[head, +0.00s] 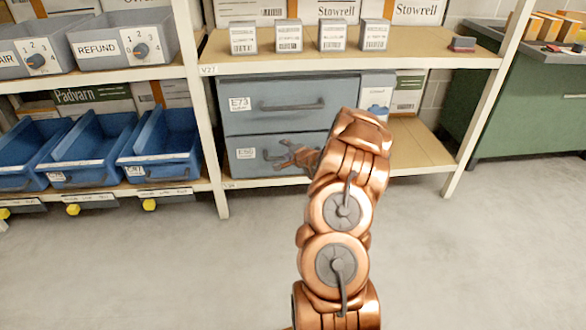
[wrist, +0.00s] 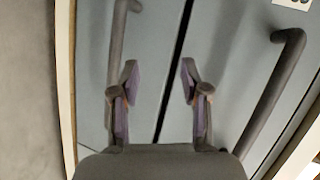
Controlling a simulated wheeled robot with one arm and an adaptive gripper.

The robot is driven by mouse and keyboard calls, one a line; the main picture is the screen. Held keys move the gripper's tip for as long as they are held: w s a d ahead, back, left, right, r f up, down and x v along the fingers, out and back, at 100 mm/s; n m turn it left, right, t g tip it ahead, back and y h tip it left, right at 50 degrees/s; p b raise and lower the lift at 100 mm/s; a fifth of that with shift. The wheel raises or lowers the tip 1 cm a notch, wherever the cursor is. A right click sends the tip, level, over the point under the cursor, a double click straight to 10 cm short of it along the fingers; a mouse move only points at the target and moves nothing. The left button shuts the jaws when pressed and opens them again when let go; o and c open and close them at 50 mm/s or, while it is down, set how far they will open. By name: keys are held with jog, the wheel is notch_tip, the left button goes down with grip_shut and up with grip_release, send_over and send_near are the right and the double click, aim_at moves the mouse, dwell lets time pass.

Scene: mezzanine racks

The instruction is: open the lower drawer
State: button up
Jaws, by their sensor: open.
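The lower drawer (head: 243,163) is the bottom front of a grey-blue two-drawer unit on the rack and looks closed. Its dark bar handle (head: 268,154) is partly hidden by my gripper (head: 292,157). In the wrist view, which is turned sideways, the lower drawer's handle (wrist: 119,40) is at left, and its lower end passes behind my left finger. My gripper (wrist: 159,73) is open and empty in front of the seam between the drawers. I cannot tell whether a finger touches the handle.
The upper drawer (head: 285,101), labelled E73, is closed above; its handle also shows in the wrist view (wrist: 272,95). A rack post (head: 205,120) stands left of the unit, with blue bins (head: 165,140) beyond. The grey floor in front is clear.

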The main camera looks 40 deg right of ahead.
jog(key=s+d+f+m+t+b, duration=0.25)
jog(key=s+d+f, duration=0.2)
jog(key=f, duration=0.35)
jog(key=shift+g, duration=0.45)
jog(key=shift+b+x, duration=1.7)
jog(key=shift+x, duration=2.7)
jog(key=shift+d+r, duration=0.1)
jog(key=shift+r, duration=0.05)
grip_shut()
